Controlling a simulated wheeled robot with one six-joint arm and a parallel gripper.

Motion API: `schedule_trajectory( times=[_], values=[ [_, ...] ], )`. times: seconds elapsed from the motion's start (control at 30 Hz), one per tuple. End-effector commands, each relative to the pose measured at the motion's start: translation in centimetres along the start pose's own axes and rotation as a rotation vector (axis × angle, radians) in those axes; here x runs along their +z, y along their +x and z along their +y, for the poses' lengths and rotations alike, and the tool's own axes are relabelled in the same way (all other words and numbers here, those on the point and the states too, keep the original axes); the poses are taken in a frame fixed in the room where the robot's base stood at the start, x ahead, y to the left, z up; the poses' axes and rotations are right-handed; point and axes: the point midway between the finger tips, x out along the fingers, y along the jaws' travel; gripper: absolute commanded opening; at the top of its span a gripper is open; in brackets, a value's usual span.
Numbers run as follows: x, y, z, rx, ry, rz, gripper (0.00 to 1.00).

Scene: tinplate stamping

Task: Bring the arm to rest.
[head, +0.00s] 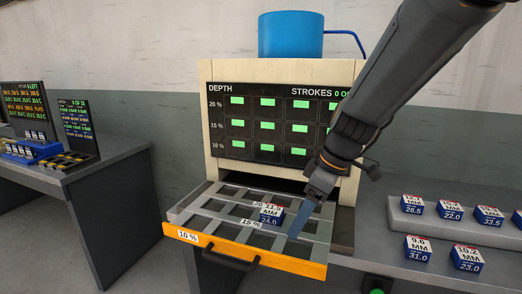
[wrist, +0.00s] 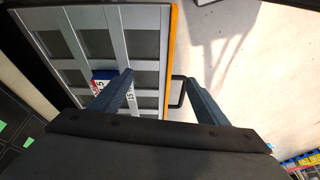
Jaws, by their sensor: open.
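My gripper (head: 302,222) hangs low over the right part of a pulled-out drawer (head: 255,262) with an orange front marked 10 %. In the wrist view my gripper (wrist: 160,79) has its two fingers spread apart, with nothing held between them. A blue block with a white and red label (head: 271,214) sits in the drawer's grey grid, left of the fingers. It also shows in the wrist view (wrist: 104,75), beside the left finger. I cannot tell whether that finger touches it.
The press housing (head: 285,75) stands behind the drawer, with a display panel and a blue tank (head: 291,35). Several labelled blue blocks stand on and before a grey rack (head: 465,225) at right. A second table (head: 95,170) with displays is at left. Open floor lies between.

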Motion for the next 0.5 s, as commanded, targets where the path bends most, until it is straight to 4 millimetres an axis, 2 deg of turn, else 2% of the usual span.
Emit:
schedule_trajectory(
  times=[0.27, 0.5],
  values=[
    [3.4, 1.2, -0.9, 0.025, 0.199, -0.067, 0.68],
    [8.1, 2.7, -2.6, 0.083, 0.485, -0.150, 0.68]
  ],
)
